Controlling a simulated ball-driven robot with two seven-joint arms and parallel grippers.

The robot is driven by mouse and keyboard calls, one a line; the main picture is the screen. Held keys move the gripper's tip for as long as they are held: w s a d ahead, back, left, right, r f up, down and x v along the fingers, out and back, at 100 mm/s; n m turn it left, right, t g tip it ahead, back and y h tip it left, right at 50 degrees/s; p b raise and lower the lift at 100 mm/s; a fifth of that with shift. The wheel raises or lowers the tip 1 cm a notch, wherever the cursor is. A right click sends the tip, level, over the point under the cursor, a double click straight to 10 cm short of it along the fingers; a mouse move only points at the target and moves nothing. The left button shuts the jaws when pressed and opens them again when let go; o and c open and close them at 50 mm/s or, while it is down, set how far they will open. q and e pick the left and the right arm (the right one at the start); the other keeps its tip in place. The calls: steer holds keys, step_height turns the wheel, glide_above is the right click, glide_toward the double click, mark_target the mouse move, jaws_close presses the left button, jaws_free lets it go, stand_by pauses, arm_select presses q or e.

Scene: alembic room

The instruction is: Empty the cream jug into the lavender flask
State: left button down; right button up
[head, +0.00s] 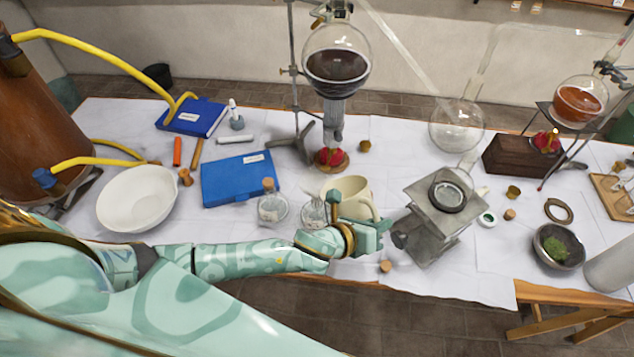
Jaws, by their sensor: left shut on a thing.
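The cream jug (347,186) is near the table's front edge, at the middle of the head view. Its handle side is at the right, close to my left gripper (372,230). My left gripper is shut on the jug; the fingers hide part of its lower side. I cannot tell whether its base touches the table or what is in it. No flask looks clearly lavender. A small clear glass flask (313,212) stands just left of the jug, partly hidden by my wrist. A corked glass vessel (272,208) stands further left. My right gripper is out of view.
A metal jack stand (437,218) is close right of my left gripper. A white bowl (138,198) and blue books (238,178) lie left. A round flask of dark liquid (337,65) hangs behind the jug. A stone bowl (558,247) is at right.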

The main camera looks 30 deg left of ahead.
arm_select(q)
steer(key=shift+s+d+f+m, duration=0.15)
steer(key=shift+d+f+m, duration=0.2)
steer(key=shift+f, duration=0.25)
step_height(320, 180, down, 6)
steer(key=d+m+t+y+b, duration=0.1)
steer(key=m+y+b, duration=0.2)
steer(key=shift+s+d+m+t+b, duration=0.15)
steer(key=shift+s+m+t+b, duration=0.1)
steer(key=shift+m+t+b, duration=0.15)
